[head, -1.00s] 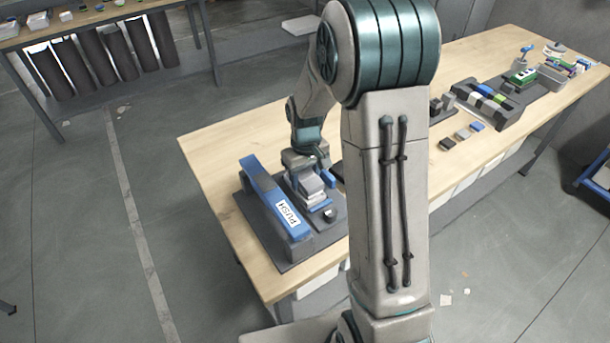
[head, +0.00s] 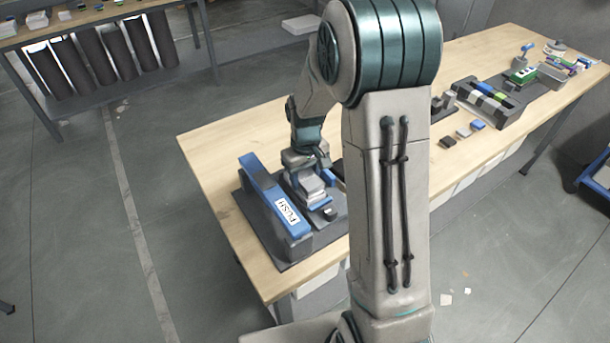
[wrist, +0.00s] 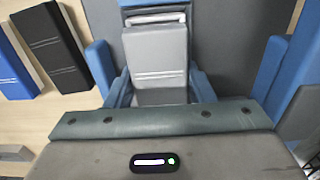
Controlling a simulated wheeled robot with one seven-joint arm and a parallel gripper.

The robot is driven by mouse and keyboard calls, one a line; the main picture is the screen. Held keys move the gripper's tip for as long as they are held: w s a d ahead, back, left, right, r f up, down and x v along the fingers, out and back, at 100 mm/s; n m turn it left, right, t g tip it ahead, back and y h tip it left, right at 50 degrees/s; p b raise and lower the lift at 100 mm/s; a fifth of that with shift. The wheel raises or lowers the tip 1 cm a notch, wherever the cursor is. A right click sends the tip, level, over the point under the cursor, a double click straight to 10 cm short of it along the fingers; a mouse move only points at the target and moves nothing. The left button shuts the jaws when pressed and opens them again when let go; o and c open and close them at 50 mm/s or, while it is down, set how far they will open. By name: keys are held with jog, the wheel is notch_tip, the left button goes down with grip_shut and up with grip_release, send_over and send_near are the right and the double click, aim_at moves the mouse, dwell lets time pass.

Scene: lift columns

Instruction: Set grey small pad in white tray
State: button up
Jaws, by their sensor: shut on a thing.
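In the head view my gripper (head: 308,172) is low over the dark base plate, beside a blue bar marked PUSH (head: 266,197). Light grey and white parts are stacked under it there, and I cannot tell which of them is the white tray. My arm hides part of the bench.
The dark base plate (head: 270,245) lies at the bench's near left end. A black block (wrist: 52,45) and a blue block (wrist: 12,70) lie on the wood to the left in the wrist view. Small blocks and a dark rack (head: 485,107) stand farther right; bare wood (head: 235,130) is at left.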

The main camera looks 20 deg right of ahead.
jog(key=shift+f, duration=0.2)
dwell(0.4)
jog(key=o, duration=1.6)
jog(key=shift+c, duration=0.2)
jog(key=shift+r, duration=0.15)
jog(key=shift+r+p, duration=2.3)
jog(key=shift+r, duration=1.35)
